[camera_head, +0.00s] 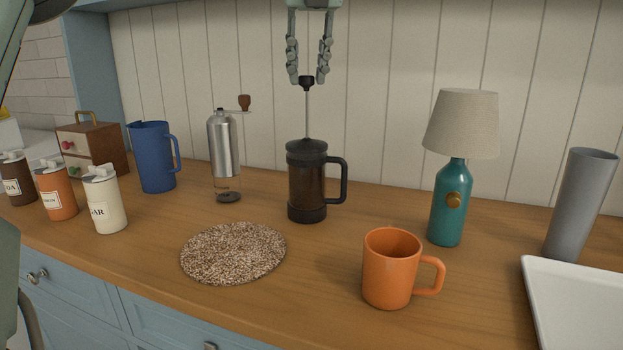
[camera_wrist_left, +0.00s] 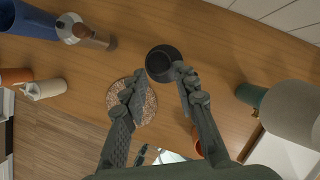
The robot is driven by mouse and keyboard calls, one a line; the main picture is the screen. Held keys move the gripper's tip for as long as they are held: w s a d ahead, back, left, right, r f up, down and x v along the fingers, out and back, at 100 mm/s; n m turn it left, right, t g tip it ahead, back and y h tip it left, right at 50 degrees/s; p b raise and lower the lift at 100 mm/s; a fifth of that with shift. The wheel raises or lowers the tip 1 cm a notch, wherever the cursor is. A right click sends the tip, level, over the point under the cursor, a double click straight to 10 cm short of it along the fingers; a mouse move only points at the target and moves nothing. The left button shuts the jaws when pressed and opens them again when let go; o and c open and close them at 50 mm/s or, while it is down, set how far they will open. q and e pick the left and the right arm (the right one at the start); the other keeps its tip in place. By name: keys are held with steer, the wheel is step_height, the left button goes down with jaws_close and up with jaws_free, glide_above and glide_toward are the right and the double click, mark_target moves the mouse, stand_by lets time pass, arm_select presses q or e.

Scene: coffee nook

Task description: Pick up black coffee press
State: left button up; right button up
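The black coffee press (camera_head: 307,180) stands upright on the wooden counter, its plunger rod raised and its handle pointing right. My left gripper (camera_head: 308,80) hangs from above with its fingers pointing down. Its two fingertips are apart, on either side of the plunger knob (camera_head: 306,83) in the head view; I cannot tell whether they touch it. In the left wrist view the press (camera_wrist_left: 163,61) shows from above, just beyond the open fingers of my left gripper (camera_wrist_left: 158,80), the right one overlapping its edge. My right gripper is not in view.
A round woven mat (camera_head: 233,252) and an orange mug (camera_head: 391,268) lie in front of the press. A steel grinder (camera_head: 224,150) and blue pitcher (camera_head: 152,158) stand left. A teal lamp (camera_head: 451,205), grey vase (camera_head: 580,205) and white tray (camera_head: 580,310) are right. A panelled wall rises behind.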

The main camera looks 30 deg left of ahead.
mark_target(307, 107)
arm_select(q)
steer(key=x, duration=0.3)
steer(key=shift+w+f, duration=0.1)
steer(key=x, duration=0.4)
steer(key=shift+s+d+f, duration=0.25)
steer(key=shift+s+f, duration=0.05)
steer(key=shift+f, duration=0.2)
steer(key=shift+w+a+f, duration=0.1)
steer(key=shift+w+f, duration=0.05)
steer(key=shift+f, duration=0.15)
steer(key=c, duration=0.6)
jaws_close()
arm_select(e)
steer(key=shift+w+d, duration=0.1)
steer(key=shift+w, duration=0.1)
arm_select(q)
steer(key=shift+r, duration=0.15)
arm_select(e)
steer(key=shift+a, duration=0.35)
